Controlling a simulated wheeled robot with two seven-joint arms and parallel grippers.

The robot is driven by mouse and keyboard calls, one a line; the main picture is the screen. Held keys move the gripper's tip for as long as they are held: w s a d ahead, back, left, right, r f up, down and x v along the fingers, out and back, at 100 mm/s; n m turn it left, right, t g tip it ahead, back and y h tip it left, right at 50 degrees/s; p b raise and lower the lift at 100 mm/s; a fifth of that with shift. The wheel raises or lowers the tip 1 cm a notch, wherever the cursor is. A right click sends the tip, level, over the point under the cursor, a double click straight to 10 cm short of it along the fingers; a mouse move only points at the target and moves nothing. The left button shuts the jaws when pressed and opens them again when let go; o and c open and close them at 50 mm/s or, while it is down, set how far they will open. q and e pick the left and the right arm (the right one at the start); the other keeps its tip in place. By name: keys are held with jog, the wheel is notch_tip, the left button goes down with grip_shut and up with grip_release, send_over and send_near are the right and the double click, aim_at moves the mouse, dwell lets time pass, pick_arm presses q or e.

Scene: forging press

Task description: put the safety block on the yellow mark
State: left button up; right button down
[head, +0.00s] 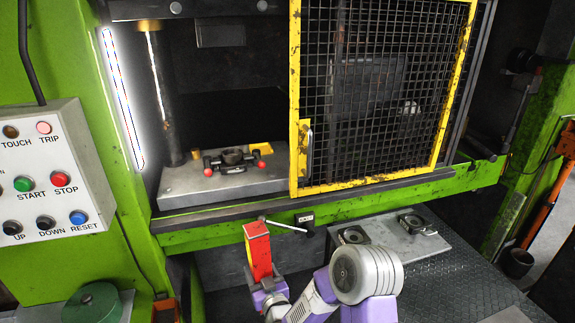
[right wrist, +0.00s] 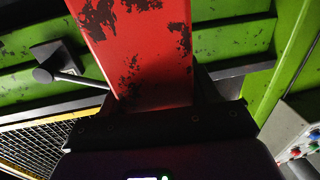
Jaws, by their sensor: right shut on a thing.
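A yellow mark (head: 262,149) shows on the grey press bed (head: 190,184), behind and right of the round die (head: 232,157). A smaller yellow patch (head: 196,154) shows left of the die. The block is apart from the mark. My left gripper is out of view.
A yellow-framed mesh guard (head: 375,95) covers the right part of the opening; the left part is open. The die has red-knobbed handles. A lever (head: 284,226) on the front rail is close beside the block. A control panel (head: 50,175) is at left.

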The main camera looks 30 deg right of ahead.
pick_arm(q)
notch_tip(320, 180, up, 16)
jog(key=p, duration=1.5)
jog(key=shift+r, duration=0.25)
pick_arm(e)
jog(key=d+r, duration=0.3)
jog(key=r, duration=1)
jog(key=w+d+r+m+h, duration=0.1)
jog(key=d+r, duration=0.3)
jog(key=r, duration=0.9)
jog(key=d+r+h, duration=0.1)
jog(key=d+r, duration=0.2)
jog(key=r, duration=1.1)
jog(key=shift+w+d+m, duration=0.2)
jog(key=shift+d+m, duration=0.15)
jog(key=shift+m, duration=0.05)
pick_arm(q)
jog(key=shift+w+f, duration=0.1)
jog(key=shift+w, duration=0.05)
